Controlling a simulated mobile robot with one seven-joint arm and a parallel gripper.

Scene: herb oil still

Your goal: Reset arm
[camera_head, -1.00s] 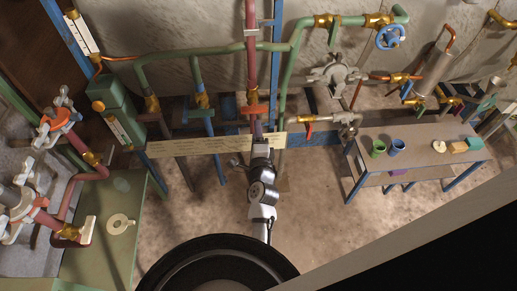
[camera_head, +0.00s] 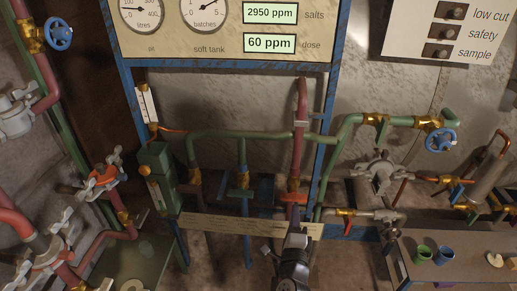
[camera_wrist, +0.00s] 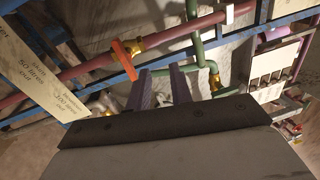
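My gripper (camera_head: 297,228) is in front of the pipe frame in the head view, just below the red valve handle (camera_head: 293,198) on the red upright pipe. In the wrist view the two purple-grey fingers of my gripper (camera_wrist: 161,82) stand apart, with nothing held between them. The red handle also shows in the wrist view (camera_wrist: 124,60), left of the fingers and apart from them. My arm reaches up from the bottom edge of the head view.
A cream label strip (camera_head: 240,226) runs across the frame by my gripper. Green pipes (camera_head: 240,136) lie behind. A table (camera_head: 425,277) with cups stands at right. A gauge panel (camera_head: 225,50) hangs above. Red pipes and clamps (camera_head: 105,177) are at left.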

